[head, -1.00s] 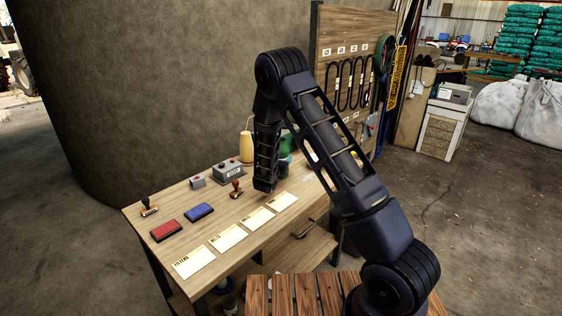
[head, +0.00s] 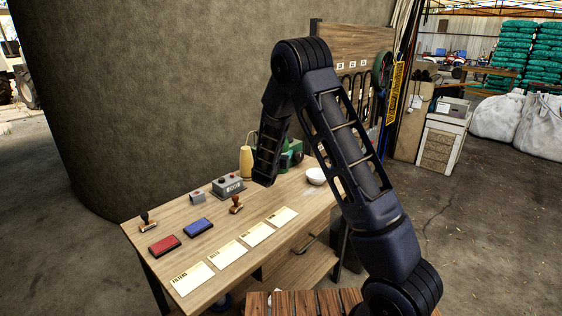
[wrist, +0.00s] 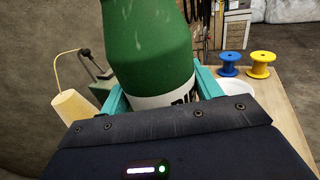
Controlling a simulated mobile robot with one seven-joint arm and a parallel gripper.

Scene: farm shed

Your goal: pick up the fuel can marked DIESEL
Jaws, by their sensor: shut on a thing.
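A green can (wrist: 150,45) with a white label band (wrist: 170,98) fills the upper middle of the wrist view. Only part of the dark lettering shows above my wrist housing, so I cannot read the whole word. My gripper (wrist: 160,92) has its teal fingers on both sides of the can and is shut on it. In the head view the green can (head: 293,150) is partly hidden behind my arm, over the far part of the workbench (head: 212,240). Its base is hidden, so I cannot tell whether it is clear of the bench top.
A white bowl (head: 316,176) is to the right. Blue (wrist: 229,64) and yellow spools (wrist: 262,64) stand beyond it. Stamps, ink pads and paper cards lie nearer.

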